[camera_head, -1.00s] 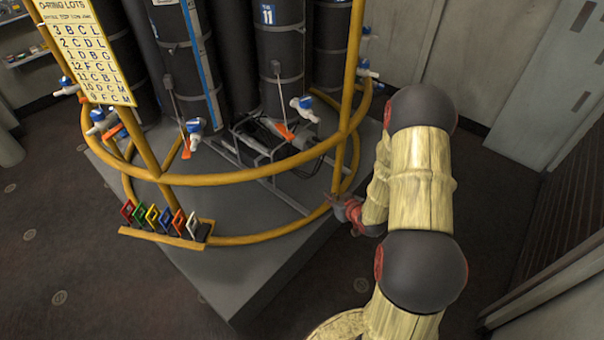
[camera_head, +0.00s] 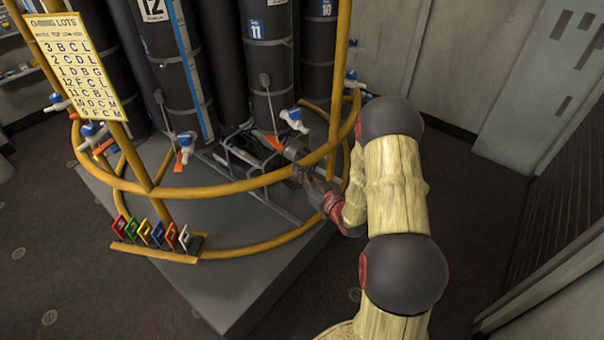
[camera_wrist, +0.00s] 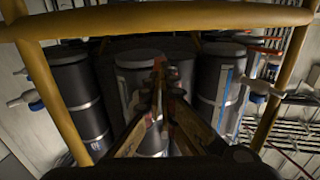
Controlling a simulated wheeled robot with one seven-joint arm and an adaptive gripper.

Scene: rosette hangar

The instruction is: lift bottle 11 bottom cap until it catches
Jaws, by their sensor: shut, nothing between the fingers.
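Bottle 11 (camera_head: 266,55) is a dark upright cylinder with a blue number label, behind the yellow rail in the head view. Its lower end is partly hidden by a dark frame with a grey cylindrical part, and I cannot clearly make out its bottom cap. My gripper (camera_head: 298,174) is at the rail's right side, in front of and below that grey part, with its fingers pointing up and left. In the wrist view my gripper (camera_wrist: 160,68) has its fingers together and empty, pointing towards several dark bottles; I cannot read which is bottle 11.
The yellow rail (camera_head: 225,188) curves around the bottles, close to my gripper. Blue-and-white valves (camera_head: 295,120) stick out near it, beside an orange tag (camera_head: 275,142). Coloured square tags (camera_head: 145,232) stand on the lower ring. A lots sign (camera_head: 72,65) hangs left. Floor at right is clear.

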